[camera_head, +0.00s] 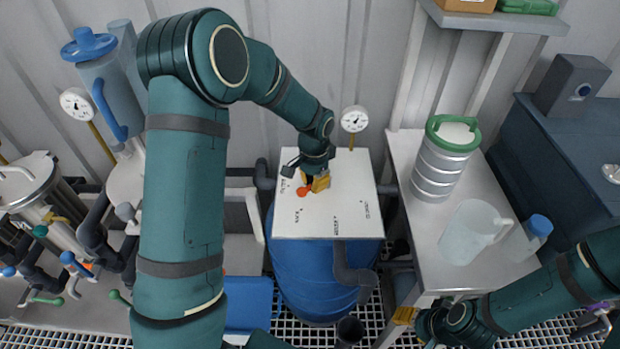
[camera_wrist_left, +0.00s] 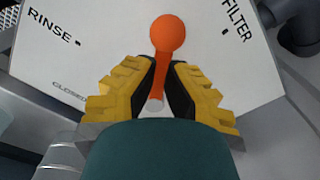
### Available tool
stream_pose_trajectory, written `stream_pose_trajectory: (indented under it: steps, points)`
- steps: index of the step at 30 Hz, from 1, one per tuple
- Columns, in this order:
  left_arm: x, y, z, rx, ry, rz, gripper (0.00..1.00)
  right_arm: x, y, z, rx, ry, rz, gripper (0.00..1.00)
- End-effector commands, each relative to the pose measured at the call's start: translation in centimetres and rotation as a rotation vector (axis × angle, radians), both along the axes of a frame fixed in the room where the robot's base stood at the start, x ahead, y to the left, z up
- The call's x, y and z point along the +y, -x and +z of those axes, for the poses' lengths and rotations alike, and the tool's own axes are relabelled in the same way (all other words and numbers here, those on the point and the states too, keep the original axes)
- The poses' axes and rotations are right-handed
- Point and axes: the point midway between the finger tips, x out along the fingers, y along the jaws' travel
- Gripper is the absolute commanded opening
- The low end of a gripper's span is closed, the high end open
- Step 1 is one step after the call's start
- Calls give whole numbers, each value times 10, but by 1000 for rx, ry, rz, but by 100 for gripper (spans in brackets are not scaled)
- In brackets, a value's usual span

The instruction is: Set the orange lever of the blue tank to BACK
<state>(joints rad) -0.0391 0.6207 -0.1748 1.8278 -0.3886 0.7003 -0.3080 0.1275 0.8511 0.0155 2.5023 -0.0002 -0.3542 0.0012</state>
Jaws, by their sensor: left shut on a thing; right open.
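The blue tank (camera_head: 318,275) stands at the centre of the head view under a white top plate (camera_head: 345,190). The orange lever (camera_head: 303,191) is on this plate, its ball end towards the plate's left side. In the left wrist view the lever (camera_wrist_left: 161,75) lies between the yellow-and-black fingers of my left gripper (camera_wrist_left: 166,88). Its ball points between the marks RINSE and FILTER; CLOSED shows at lower left. I cannot read a BACK mark. My left gripper (camera_head: 314,183) is shut on the lever. My right gripper (camera_head: 408,322) is open and empty, low beside the side table.
A gauge (camera_head: 354,120) stands behind the plate. The side table (camera_head: 410,155) at right holds a green-lidded steel canister (camera_head: 443,160) and a clear jug (camera_head: 472,233). Pipes and several small valve handles fill the left side. Grating shows below the tank.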

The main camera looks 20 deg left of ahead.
Motion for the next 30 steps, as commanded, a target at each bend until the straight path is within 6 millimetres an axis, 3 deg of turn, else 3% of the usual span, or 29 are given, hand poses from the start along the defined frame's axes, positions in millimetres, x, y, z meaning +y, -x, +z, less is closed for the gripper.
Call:
stream_pose_trajectory:
  steps: [12,29,30]
  points:
    - [-9,7,-4,12,0,201,0,0,0,1,1,0,0,47]
    - [-10,8,-5,13,-1,232,0,0,0,1,1,0,0,47]
    - [-10,8,-5,13,-1,231,20,0,0,1,1,0,0,47]
